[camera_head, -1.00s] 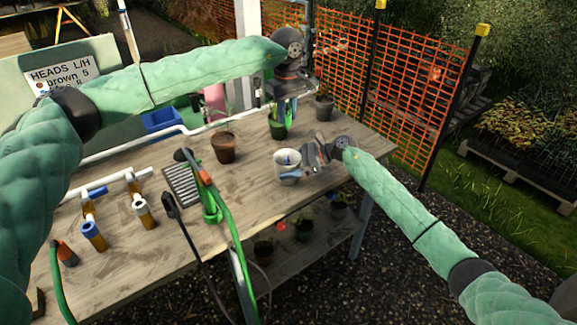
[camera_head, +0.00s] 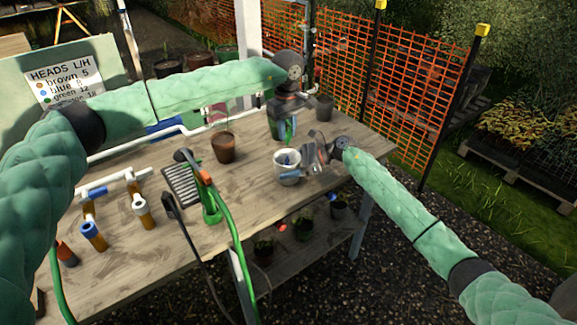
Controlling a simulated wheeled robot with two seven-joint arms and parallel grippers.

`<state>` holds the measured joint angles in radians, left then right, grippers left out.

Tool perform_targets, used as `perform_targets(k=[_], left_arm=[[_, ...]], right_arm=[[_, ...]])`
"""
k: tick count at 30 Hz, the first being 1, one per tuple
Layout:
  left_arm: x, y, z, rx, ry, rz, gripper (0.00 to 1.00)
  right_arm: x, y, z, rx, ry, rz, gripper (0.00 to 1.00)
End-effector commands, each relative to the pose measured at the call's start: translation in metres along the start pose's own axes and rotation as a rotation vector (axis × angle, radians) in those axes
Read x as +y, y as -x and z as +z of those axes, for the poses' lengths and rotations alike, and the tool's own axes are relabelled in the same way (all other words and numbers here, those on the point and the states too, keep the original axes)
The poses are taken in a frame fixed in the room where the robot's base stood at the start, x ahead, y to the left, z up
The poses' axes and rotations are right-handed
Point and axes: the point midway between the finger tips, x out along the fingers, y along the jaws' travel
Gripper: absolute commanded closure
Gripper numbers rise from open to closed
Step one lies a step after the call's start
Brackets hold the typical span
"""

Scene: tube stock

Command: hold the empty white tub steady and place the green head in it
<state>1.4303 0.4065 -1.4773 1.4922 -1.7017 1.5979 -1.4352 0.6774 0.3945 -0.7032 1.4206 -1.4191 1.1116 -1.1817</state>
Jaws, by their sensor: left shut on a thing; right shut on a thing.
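The white tub (camera_head: 286,179) stands upright on the wooden bench. My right gripper (camera_head: 291,167) comes in from the right and is shut on its wall, with a blue fingertip outside and blue showing inside the rim. My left gripper (camera_head: 285,121) points down behind the tub, higher in the picture and apart from it.
A brown pot (camera_head: 224,148) with a plant stands left of the tub. A dark pot (camera_head: 324,108) stands at the back right. White pipework (camera_head: 112,184), a green hose (camera_head: 232,236) and a black rack (camera_head: 181,185) lie left. Bare bench (camera_head: 255,185) lies around the tub.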

Motion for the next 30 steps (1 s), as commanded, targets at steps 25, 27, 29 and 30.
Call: perform_targets(k=[25,27,29,30], left_arm=[[0.000,-0.048,0.000,0.000,-0.001,-0.001,0.97],[0.000,-0.048,0.000,0.000,-0.001,0.000,0.69],[0.000,-0.048,0.000,0.000,-0.001,-0.001,0.57],[0.000,-0.048,0.000,0.000,-0.001,-0.001,0.51]], right_arm=[[0.000,0.000,0.000,0.000,0.000,0.000,0.50],[0.000,0.000,0.000,0.000,0.000,0.000,0.50],[0.000,0.000,0.000,0.000,0.000,0.000,0.50],[0.000,0.000,0.000,0.000,0.000,0.000,0.50]])
